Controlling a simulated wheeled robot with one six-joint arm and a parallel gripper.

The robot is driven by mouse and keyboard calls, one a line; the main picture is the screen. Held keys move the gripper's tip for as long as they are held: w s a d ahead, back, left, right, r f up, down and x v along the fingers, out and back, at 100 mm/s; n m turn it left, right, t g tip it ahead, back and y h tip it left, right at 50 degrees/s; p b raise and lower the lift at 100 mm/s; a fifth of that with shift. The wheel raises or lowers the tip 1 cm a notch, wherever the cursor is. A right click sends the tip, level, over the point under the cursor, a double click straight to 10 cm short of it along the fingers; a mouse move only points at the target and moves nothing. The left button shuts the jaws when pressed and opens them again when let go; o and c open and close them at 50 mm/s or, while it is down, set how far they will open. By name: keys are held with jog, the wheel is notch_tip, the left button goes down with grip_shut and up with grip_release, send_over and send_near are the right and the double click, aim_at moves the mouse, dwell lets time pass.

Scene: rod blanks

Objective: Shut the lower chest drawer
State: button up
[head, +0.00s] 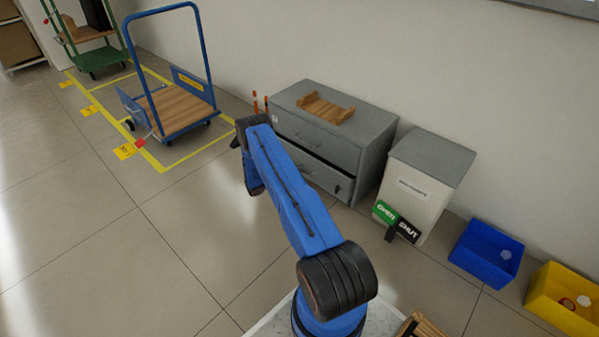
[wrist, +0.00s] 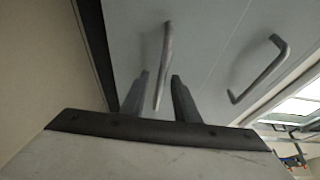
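The grey chest (head: 377,135) stands against the wall, with an upper drawer (head: 318,140) that looks closed. The lower drawer (head: 325,179) sticks out a little, with a dark gap above its front edge. In the wrist view, the lower drawer's bar handle (wrist: 164,60) lies between the two fingers of my gripper (wrist: 160,95), which are apart. I cannot tell whether either finger touches it. The upper drawer's handle (wrist: 262,72) is to the right there. My arm hides my gripper and part of the chest's left side in the head view.
A wooden tray (head: 325,108) lies on the chest. A white bin with a grey lid (head: 432,155) stands close on its right, with green and black signs at its foot. Blue (head: 485,252) and yellow bins (head: 562,300) are further right. A blue trolley (head: 175,105) stands left; floor in front is clear.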

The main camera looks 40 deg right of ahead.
jog(key=shift+s+d, duration=0.1)
jog(key=shift+d, duration=0.15)
grip_shut()
jog(key=shift+w+d, duration=0.15)
jog(key=shift+d, duration=0.85)
jog(key=shift+w+d, duration=0.1)
jog(key=shift+d, duration=0.85)
grip_release()
jog(key=shift+d, duration=0.15)
jog(key=v, duration=1.7)
jog(key=shift+a, duration=0.2)
